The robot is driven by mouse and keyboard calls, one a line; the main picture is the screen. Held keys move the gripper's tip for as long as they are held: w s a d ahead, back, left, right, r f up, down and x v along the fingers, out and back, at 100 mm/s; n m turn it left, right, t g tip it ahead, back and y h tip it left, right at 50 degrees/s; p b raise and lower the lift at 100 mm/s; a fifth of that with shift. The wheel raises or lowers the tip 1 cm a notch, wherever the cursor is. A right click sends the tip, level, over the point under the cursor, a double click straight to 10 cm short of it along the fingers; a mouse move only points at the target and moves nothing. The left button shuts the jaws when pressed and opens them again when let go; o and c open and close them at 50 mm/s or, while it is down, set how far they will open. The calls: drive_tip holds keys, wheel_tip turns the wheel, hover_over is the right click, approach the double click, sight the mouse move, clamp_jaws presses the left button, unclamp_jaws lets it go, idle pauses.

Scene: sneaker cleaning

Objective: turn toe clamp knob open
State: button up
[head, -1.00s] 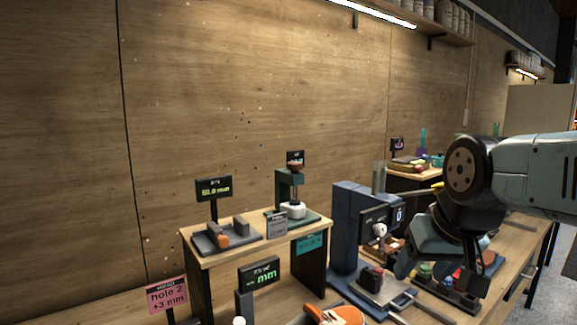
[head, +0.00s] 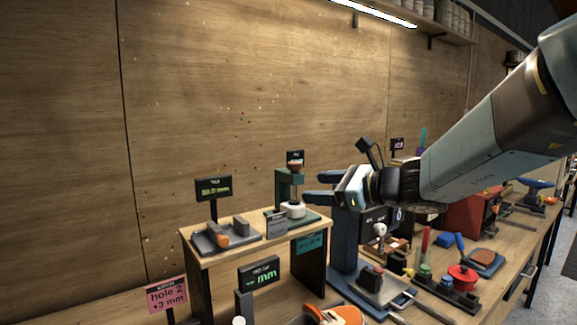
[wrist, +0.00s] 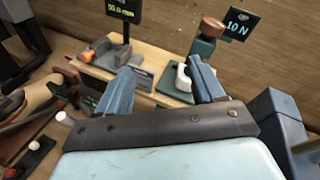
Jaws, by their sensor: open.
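A green clamp stand (head: 285,188) stands on the right end of the small wooden riser (head: 245,246). A copper-brown knob (head: 295,166) tops it and a white block (head: 292,210) sits at its base. In the wrist view the brown knob (wrist: 213,27) and white block (wrist: 184,78) lie beyond my fingers. I take this knob for the toe clamp knob. My gripper (head: 313,186) is open and empty, fingers pointing left, just right of the clamp in the head view. In the wrist view my gripper (wrist: 163,85) has its two blue fingers apart; the knob is not between them.
A grey fixture with an orange part (head: 222,239) is on the riser's left. A dark blue post (head: 343,240) stands below my gripper. A red pot (head: 462,276) and several tools lie to the right. An orange and white shoe (head: 338,314) is at the front.

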sight(290, 165)
drive_tip(key=w+d+r+m+t, duration=0.2)
drive_tip(key=w+m+t, duration=0.2)
drive_tip(key=w+m, duration=0.2)
drive_tip(key=x, duration=0.8)
drive_tip(key=f+x, duration=0.1)
drive_tip(key=x, duration=0.4)
drive_tip(key=c, duration=0.9)
drive_tip(key=shift+a, duration=0.25)
drive_tip(key=shift+c, duration=0.6)
drive_tip(key=shift+d, duration=0.15)
drive_tip(key=shift+g, duration=0.4)
drive_tip(key=shift+f, duration=0.1)
